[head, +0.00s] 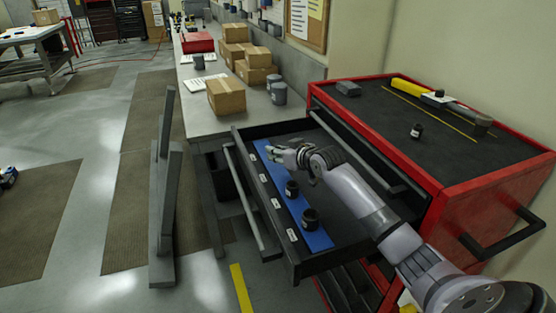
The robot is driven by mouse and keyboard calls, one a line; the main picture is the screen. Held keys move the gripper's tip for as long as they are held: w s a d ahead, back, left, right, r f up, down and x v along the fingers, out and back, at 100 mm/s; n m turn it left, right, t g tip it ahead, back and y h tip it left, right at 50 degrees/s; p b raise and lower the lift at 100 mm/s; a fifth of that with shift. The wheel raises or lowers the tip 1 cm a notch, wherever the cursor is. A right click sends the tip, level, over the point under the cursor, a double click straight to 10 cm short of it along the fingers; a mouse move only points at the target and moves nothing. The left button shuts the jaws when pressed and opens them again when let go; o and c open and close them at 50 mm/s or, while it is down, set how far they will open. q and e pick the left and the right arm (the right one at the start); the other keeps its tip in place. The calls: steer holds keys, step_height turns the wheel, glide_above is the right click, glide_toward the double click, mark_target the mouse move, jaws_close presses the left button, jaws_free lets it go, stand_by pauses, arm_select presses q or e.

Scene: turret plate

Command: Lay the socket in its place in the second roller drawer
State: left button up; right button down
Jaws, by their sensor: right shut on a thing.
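The open roller drawer (326,262) sticks out to the left of the red cabinet and has a blue strip (318,240) along its inside. Two dark sockets stand upright on the strip, one in the middle (292,189) and a larger one near the close end (310,218). My right gripper (272,153) is low over the strip's far end, beyond both sockets. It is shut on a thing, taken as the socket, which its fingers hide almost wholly. I cannot tell whether it touches the strip. My left gripper is not in view.
Another dark socket (416,131) stands on the red cabinet's black top (390,115), near a yellow-handled tool (430,98) and a grey block (348,88). A workbench with cardboard boxes (226,96) lies beyond the drawer. A grey upright stand (164,200) is left of it.

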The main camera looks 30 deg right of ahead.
step_height(320, 180, down, 3)
steer(key=shift+r, duration=0.1)
steer(key=shift+f, duration=0.45)
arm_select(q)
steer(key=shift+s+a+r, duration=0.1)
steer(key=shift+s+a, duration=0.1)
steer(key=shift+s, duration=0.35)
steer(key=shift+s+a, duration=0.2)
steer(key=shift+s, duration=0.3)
arm_select(e)
steer(key=c, duration=1.8)
jaws_free()
steer(key=shift+f, duration=0.2)
steer(key=o, duration=0.4)
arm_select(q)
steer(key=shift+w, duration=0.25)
arm_select(e)
steer(key=shift+o, duration=0.3)
steer(key=shift+r, duration=0.15)
